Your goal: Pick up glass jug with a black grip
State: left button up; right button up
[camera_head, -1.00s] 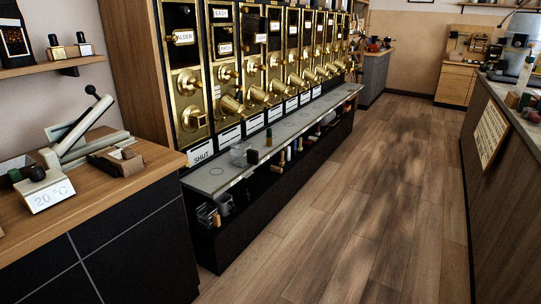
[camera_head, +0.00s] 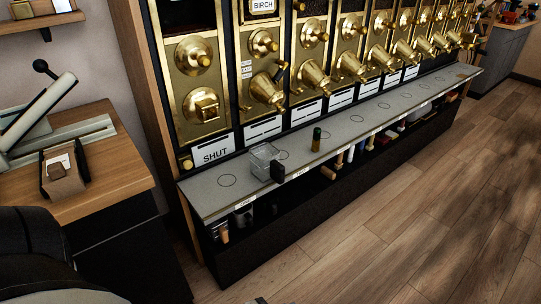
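The clear glass jug (camera_head: 263,160) stands on the grey counter ledge below the brass dispensers, left of the picture's middle. Its black grip (camera_head: 278,172) is on the right front side, facing the aisle. Neither of my grippers can be made out in the head view. A dark rounded part, seemingly mine, fills the lower left corner.
Brass spouts (camera_head: 267,88) hang above the ledge. A wooden-topped side counter (camera_head: 110,180) with a lever tool is at left. The wooden floor (camera_head: 400,235) in front is clear.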

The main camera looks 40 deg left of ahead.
aim_at(265, 165)
jog(key=u, duration=0.85)
jog(key=i, duration=1.1)
jog(key=u, duration=0.95)
